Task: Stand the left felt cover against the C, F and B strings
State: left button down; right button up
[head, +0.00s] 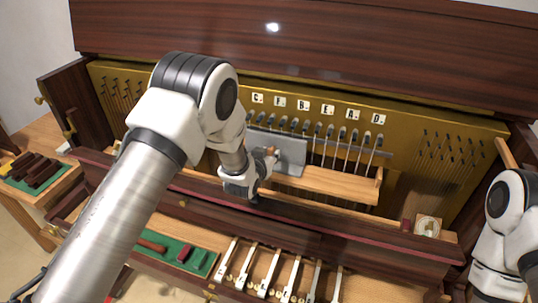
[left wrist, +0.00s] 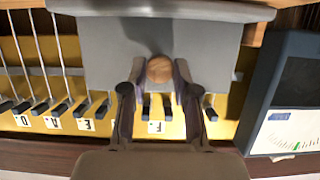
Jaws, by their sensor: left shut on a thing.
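The felt cover is a grey panel (head: 291,151) with a round wooden knob (head: 271,152). It stands roughly upright in front of the left strings, under the C, F and B labels (head: 280,103). My left gripper (left wrist: 158,82) has its fingers on both sides of the knob (left wrist: 159,69) and is shut on it. In the left wrist view the panel (left wrist: 110,45) hides the strings behind it; the F label (left wrist: 156,127) shows past its edge. I cannot tell whether the panel touches the strings. My right gripper is out of view; only my right arm shows at the right edge.
A wooden ledge (head: 335,187) runs below the strings. The uncovered strings (head: 345,150) are to the right. A dark device with a screen (left wrist: 290,95) stands beside the panel in the left wrist view. Several key levers (head: 275,272) and a green tool tray (head: 205,261) lie below.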

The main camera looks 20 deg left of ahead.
pick_arm(q)
jog(key=shift+f, duration=0.15)
dwell(0.4)
jog(key=c, duration=0.8)
grip_release()
jog(key=v, duration=0.2)
jog(key=p+v, duration=0.1)
jog(key=v, duration=0.2)
jog(key=p+v, duration=0.1)
jog(key=v, duration=0.2)
jog(key=shift+s+f, duration=0.25)
jog(key=shift+f, duration=0.1)
